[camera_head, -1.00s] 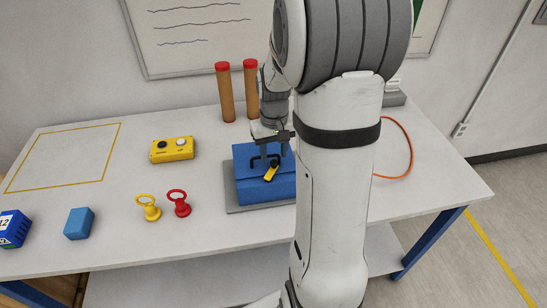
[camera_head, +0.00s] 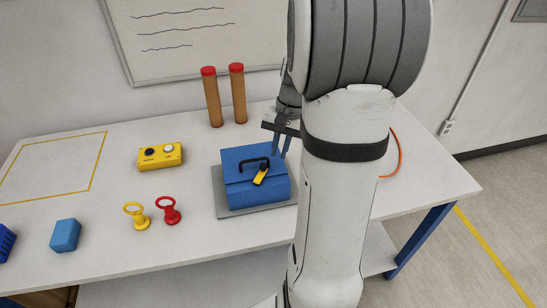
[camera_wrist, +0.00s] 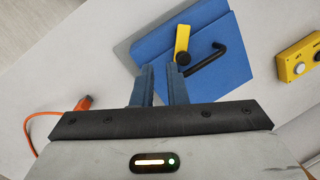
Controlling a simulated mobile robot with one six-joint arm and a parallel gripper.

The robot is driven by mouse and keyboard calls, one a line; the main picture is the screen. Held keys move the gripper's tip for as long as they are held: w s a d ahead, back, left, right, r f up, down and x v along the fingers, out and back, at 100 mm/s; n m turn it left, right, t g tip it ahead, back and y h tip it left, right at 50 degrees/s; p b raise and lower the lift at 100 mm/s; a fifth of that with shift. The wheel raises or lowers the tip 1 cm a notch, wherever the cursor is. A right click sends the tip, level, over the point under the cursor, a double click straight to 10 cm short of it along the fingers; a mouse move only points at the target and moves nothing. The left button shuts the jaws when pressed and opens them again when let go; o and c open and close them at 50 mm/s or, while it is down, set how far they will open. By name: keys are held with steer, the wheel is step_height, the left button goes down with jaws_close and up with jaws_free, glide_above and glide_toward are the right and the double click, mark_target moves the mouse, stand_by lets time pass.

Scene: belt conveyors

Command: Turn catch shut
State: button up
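A blue box (camera_head: 242,191) with a black handle (camera_head: 250,162) sits on a grey plate on the table. Its yellow catch (camera_head: 260,177) is on the front near the handle, slanting down to the left from a dark pivot. The wrist view also shows the catch (camera_wrist: 182,38), the handle (camera_wrist: 212,59) and the box (camera_wrist: 222,80). My gripper (camera_head: 280,153) is at the box's right rear, apart from the catch. Its two fingers (camera_wrist: 161,72) show a narrow gap with nothing between them. My arm hides the area right of the box.
A yellow button box (camera_head: 160,157) stands to the left. Yellow (camera_head: 138,217) and red (camera_head: 168,211) ring-topped pieces and a blue block (camera_head: 65,235) are at the front left. Two red-capped brown cylinders (camera_head: 212,98) stand behind. An orange cable (camera_head: 398,150) lies at right.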

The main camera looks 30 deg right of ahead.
mark_target(267, 169)
steer(key=s+d+m+y, duration=0.1)
steer(key=m, duration=0.1)
steer(key=s+d+m+t, duration=0.1)
steer(key=m, duration=0.2)
steer(key=s+d+m+y, duration=0.1)
steer(key=m, duration=0.1)
steer(key=shift+s+d+f+m+t+y, duration=0.1)
steer(key=shift+d+f+m+t+y, duration=0.2)
steer(key=shift+d, duration=0.1)
jaws_close()
steer(key=s+d+r+m+t+y, duration=0.1)
steer(key=s+d+m+t+y, duration=0.25)
steer(key=m, duration=0.55)
steer(key=shift+t+h, duration=0.25)
steer(key=shift+h, duration=0.5)
steer(key=x, duration=0.3)
steer(key=w+r+x, duration=0.1)
steer(key=x, duration=0.3)
steer(key=w+p+x, duration=0.1)
steer(key=x, duration=0.3)
steer(key=shift+a, duration=0.15)
steer(key=shift+w+a, duration=0.45)
steer(key=shift+a, duration=0.05)
